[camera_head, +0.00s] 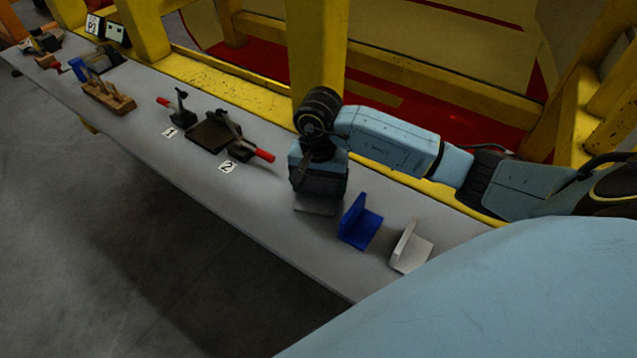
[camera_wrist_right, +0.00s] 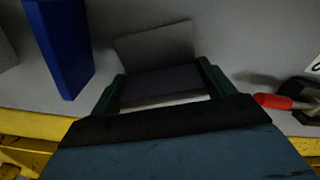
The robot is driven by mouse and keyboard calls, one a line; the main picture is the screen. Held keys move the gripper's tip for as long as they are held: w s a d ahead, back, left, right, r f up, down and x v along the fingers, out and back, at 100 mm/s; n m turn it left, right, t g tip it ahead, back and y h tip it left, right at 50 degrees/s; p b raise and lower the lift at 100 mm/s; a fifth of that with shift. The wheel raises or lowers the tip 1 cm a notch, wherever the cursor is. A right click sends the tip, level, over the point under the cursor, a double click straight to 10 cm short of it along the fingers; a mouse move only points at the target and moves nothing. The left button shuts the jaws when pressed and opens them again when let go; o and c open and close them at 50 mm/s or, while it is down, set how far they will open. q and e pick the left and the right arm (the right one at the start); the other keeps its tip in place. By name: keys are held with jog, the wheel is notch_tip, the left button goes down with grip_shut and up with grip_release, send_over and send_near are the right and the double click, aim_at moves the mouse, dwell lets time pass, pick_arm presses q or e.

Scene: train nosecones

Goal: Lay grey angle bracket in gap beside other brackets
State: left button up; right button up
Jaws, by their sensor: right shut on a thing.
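My right gripper (camera_head: 318,196) points down over the grey bench, left of the blue bracket. It is shut on a grey angle bracket (camera_head: 316,207), mostly hidden behind the gripper in the head view. In the right wrist view the grey bracket (camera_wrist_right: 155,45) shows between the two green fingers (camera_wrist_right: 160,85), with one flange reaching beyond them. It is at or just above the bench; I cannot tell if it touches. A blue angle bracket (camera_head: 360,223) stands to its right, also in the wrist view (camera_wrist_right: 60,45). A white angle bracket (camera_head: 410,248) stands further right. My left gripper is not in view.
On the bench (camera_head: 290,240), a dark clamp with a red handle (camera_head: 264,155) and a label "2" (camera_head: 227,168) lie left of the gripper. A wooden plane (camera_head: 108,95) and other tools are further left. A yellow post (camera_head: 316,50) rises behind my arm.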

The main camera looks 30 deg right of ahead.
aim_at(318, 179)
jog(key=shift+f, duration=0.1)
jog(key=shift+f+b, duration=0.15)
jog(key=shift+b, duration=0.15)
jog(key=o, duration=1.1)
jog(key=shift+r, duration=0.2)
notch_tip(318, 179, up, 12)
jog(key=shift+r, duration=0.1)
